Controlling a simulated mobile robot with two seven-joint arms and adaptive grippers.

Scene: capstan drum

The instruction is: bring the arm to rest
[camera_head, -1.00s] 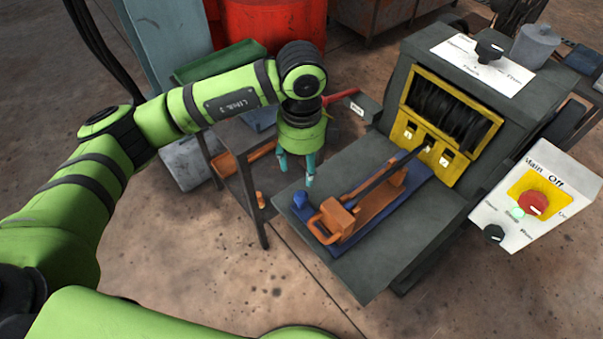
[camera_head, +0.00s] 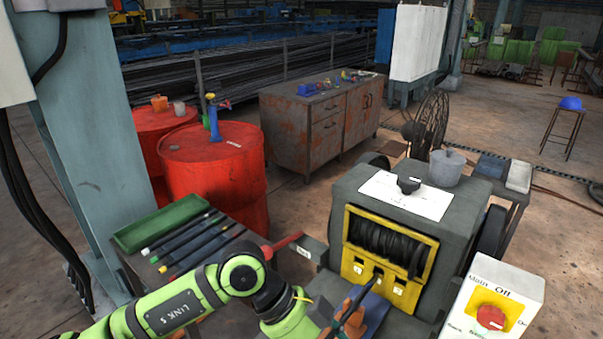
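My green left arm (camera_head: 200,300) comes in low from the left, and its wrist reaches the bottom edge beside the machine's shelf. The fingers of its gripper are below the picture. My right arm and gripper do not show. The capstan machine (camera_head: 360,195) has a dark drum (camera_head: 390,244) behind a yellow frame (camera_head: 425,290) with numbered slots. An orange fixture (camera_head: 352,318) on a blue plate (camera_head: 377,312) is cut off at the bottom edge. The white control box (camera_head: 518,290) with a red knob (camera_head: 490,317) stands at the lower right.
A table with a green tray (camera_head: 160,222) and several rod-like tools (camera_head: 185,245) stands left of the machine. A red lever (camera_head: 285,242) sticks out beside the machine. Red drums (camera_head: 215,180), a rusty cabinet (camera_head: 320,125) and a fan (camera_head: 430,125) stand behind. A grey column (camera_head: 85,130) rises at left.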

